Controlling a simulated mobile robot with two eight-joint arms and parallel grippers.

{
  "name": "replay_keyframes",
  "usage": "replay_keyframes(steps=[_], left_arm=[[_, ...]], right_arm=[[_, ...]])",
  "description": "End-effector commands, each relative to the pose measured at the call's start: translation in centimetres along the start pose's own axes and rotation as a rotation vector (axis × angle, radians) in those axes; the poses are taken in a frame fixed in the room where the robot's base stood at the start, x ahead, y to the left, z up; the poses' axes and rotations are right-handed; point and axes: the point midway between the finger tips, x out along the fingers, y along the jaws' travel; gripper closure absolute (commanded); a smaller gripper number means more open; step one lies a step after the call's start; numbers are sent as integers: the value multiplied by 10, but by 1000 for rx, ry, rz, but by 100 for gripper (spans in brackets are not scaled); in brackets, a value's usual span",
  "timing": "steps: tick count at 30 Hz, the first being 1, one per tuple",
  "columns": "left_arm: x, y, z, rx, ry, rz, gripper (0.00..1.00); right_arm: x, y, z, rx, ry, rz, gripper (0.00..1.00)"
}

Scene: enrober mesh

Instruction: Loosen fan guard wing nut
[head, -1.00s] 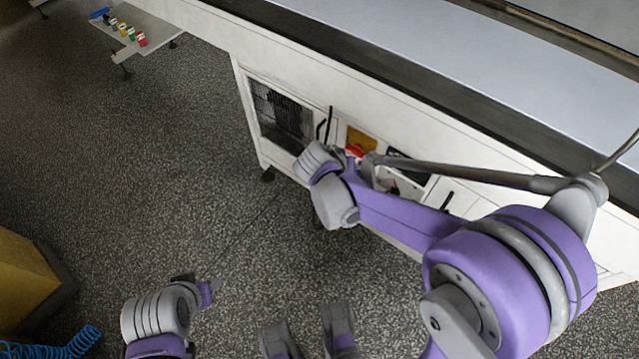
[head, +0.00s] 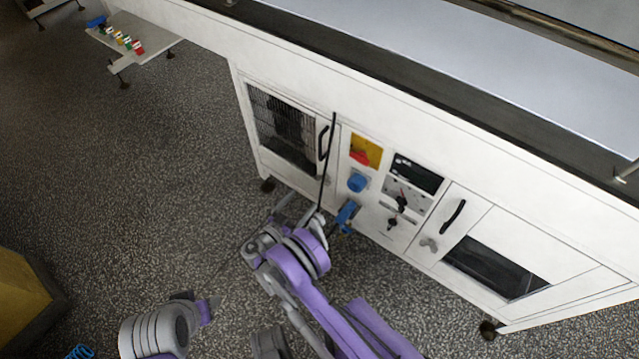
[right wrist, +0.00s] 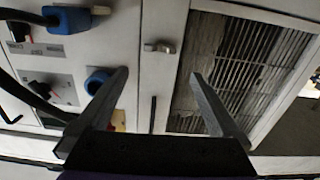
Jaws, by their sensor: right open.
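The fan guard (head: 283,128) is a dark slatted panel in a pale frame at the left of the white cabinet. It fills the right half of the right wrist view (right wrist: 240,65). A small grey metal wing nut (right wrist: 160,47) sits on the pale strip beside the guard; in the head view I cannot make it out clearly. My right gripper (head: 297,207) is in front of the cabinet, below the guard. In the right wrist view its two fingers (right wrist: 162,100) are wide apart and empty, with the wing nut beyond them, apart from both.
A blue socket (head: 357,182), a yellow panel with a red switch (head: 365,150) and a blue plug (head: 346,215) are close right of my right gripper. A black door handle (head: 323,142) sticks out by the guard. Open floor (head: 150,190) lies left.

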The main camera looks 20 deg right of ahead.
Motion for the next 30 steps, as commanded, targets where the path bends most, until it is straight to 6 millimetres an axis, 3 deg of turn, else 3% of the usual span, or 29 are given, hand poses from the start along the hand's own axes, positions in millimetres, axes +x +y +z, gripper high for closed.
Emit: replay_keyframes(steps=[5, 21, 30], left_arm=[[1, 0, 0, 0, 0, 0, 50], [9, 0, 3, 0, -3, 0, 50], [9, 0, 3, 0, -3, 0, 50]], right_arm=[[1, 2, 8, 25, 28, -4, 0], [91, 2, 5, 23, 27, -3, 0], [103, 1, 4, 23, 26, -5, 0]])
